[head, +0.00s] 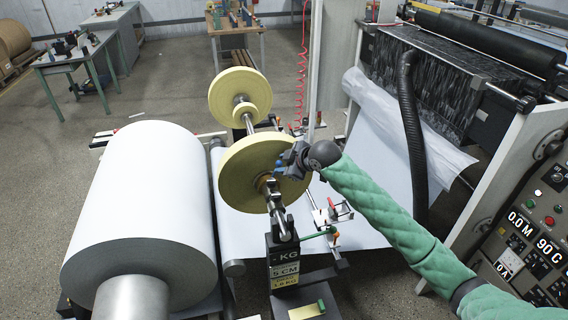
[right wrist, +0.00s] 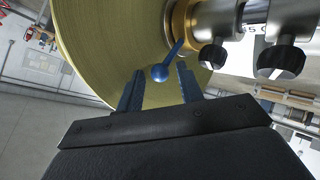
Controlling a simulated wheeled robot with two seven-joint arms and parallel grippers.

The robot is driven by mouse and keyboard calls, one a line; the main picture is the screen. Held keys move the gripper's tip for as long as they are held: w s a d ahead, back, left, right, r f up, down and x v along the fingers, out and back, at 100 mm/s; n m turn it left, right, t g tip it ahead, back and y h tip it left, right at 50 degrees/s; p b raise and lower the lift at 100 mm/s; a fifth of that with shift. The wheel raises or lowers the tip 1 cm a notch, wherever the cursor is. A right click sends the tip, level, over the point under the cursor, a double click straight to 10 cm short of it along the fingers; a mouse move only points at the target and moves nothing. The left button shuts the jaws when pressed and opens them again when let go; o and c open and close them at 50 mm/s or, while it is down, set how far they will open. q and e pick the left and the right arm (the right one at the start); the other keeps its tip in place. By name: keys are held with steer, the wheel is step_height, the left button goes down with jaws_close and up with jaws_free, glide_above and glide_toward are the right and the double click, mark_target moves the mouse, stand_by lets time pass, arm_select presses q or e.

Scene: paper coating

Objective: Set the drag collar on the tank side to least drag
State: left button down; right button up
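The drag collar is a brass ring (right wrist: 182,22) on a steel shaft, close against the face of a yellow roll (right wrist: 100,40). A blue lever with a ball end (right wrist: 160,73) sticks out from it. My right gripper (right wrist: 158,82) is open, with one dark blue finger on each side of the ball; I cannot tell whether either touches it. In the head view my right gripper (head: 284,166) is at the near face of the front yellow roll (head: 236,185), beside the shaft, and partly hides the collar. My left gripper is not in view.
Two black knobs (right wrist: 281,60) hang from shaft clamps right of the collar. A big white roll (head: 145,205) lies left, and a second yellow roll (head: 238,92) sits farther back. A black post with scale labels (head: 284,268) stands in front. The control panel (head: 530,240) is at right.

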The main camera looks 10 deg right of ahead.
steer(key=shift+o, duration=0.2)
steer(key=shift+s+d+r, duration=0.1)
steer(key=shift+s, duration=0.05)
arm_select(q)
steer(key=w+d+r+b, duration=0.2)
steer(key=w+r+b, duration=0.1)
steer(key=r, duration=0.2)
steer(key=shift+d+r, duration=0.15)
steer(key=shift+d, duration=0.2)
arm_select(e)
steer(key=v, duration=0.7)
steer(key=shift+s+d+r, duration=0.1)
steer(key=shift+s, duration=0.1)
